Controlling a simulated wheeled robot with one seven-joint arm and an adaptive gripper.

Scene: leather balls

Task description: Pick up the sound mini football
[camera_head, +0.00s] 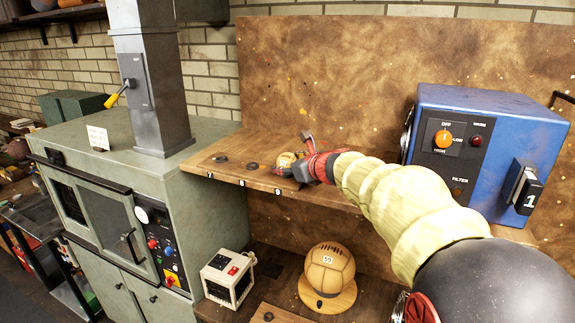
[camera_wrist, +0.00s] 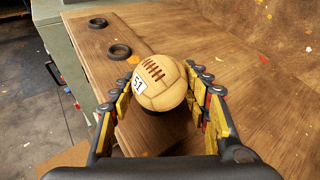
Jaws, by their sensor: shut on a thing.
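A small tan leather ball (camera_wrist: 160,82) with dark lacing and a white tag reading 51 sits between the fingers of my gripper (camera_wrist: 164,74) in the wrist view. The fingers are closed on its two sides. In the head view the ball (camera_head: 286,160) shows at the wooden shelf (camera_head: 232,170), near label 9, with my red and grey gripper (camera_head: 298,164) reaching it from the right. I cannot tell whether the ball touches the shelf. No mark of damage shows on its visible side.
Two empty dark rings (camera_wrist: 119,52) (camera_wrist: 97,23) lie on the shelf left of the ball. A larger ball (camera_head: 329,268) tagged 59 sits on a round stand below. A blue machine (camera_head: 484,150) stands to the right and a grey-green cabinet (camera_head: 110,190) to the left.

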